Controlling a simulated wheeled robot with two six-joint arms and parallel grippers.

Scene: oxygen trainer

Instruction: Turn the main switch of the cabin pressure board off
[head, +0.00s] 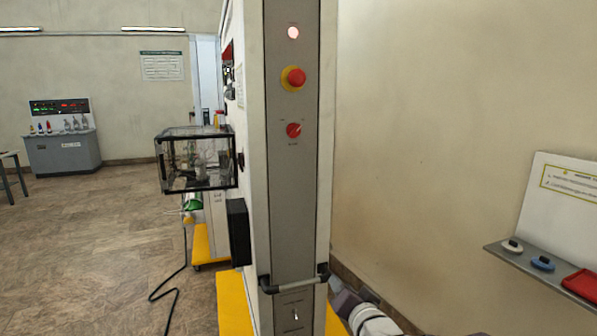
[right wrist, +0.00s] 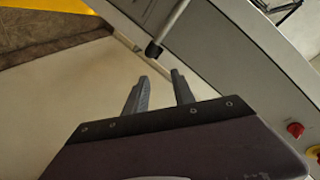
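The tall grey board (head: 292,205) stands upright in the middle of the head view. It bears a small toggle (head: 295,315) between labels near the bottom and a red rotary knob (head: 294,130) higher up. The labels are too small to read, so I cannot tell which is the main switch. The knob also shows at the right of the right wrist view (right wrist: 295,130). My right gripper (head: 340,292) is low, beside the board's right edge, partly hidden. In the right wrist view its two fingers (right wrist: 158,85) stand apart with nothing between them. My left gripper is out of view.
A bar handle (head: 294,281) with black ends crosses the board above the toggle. A red-and-yellow stop button (head: 296,78) and a lit lamp (head: 293,32) sit higher. A shelf (head: 540,272) holds small items at right. A clear box (head: 195,160) juts out left.

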